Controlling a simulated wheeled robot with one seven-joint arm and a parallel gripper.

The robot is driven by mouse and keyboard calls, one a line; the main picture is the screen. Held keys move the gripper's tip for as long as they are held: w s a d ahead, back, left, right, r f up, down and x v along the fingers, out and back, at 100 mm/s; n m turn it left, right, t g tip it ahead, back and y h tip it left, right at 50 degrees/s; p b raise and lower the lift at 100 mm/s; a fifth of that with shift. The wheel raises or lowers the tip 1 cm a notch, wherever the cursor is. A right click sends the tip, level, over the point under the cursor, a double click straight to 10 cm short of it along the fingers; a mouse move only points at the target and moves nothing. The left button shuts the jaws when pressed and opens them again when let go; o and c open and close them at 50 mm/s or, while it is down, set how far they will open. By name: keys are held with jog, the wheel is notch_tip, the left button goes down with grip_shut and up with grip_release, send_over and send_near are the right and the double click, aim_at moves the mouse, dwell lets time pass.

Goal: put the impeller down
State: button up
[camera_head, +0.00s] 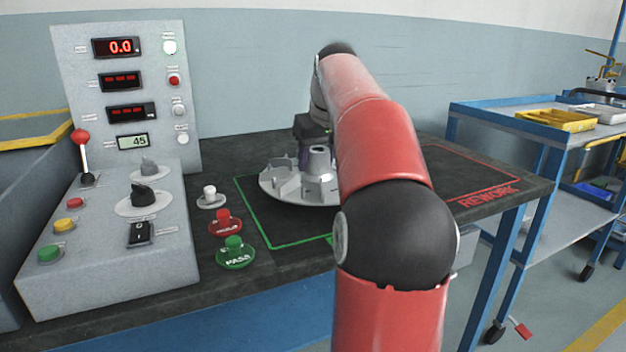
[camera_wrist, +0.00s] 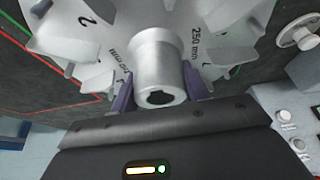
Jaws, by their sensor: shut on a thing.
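The impeller (camera_head: 285,190) is a light grey finned disc with a raised central hub. In the head view it is level over the green-outlined area of the dark bench, partly hidden by my red arm. My gripper (camera_wrist: 158,92) is shut on the hub, with a purple finger on each side of it in the wrist view. The impeller (camera_wrist: 225,30) fills the top of that view, with "250 mm" printed on it. I cannot tell whether its underside touches the bench.
A control panel (camera_head: 125,90) with displays stands at the left. White, red and green (camera_head: 234,252) buttons sit left of the green outline. A red-outlined "REWORK" area (camera_head: 470,175) at the right is bare. A blue cart (camera_head: 500,108) with yellow trays stands beyond the bench.

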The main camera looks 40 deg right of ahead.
notch_tip(320, 180, down, 3)
jog(key=shift+f+b, duration=0.1)
jog(key=shift+b, duration=1.1)
jog(key=o, duration=1.3)
jog(key=shift+o, duration=0.2)
jog(key=p+v, duration=0.3)
jog(key=v, duration=0.9)
jog(key=shift+p, duration=0.35)
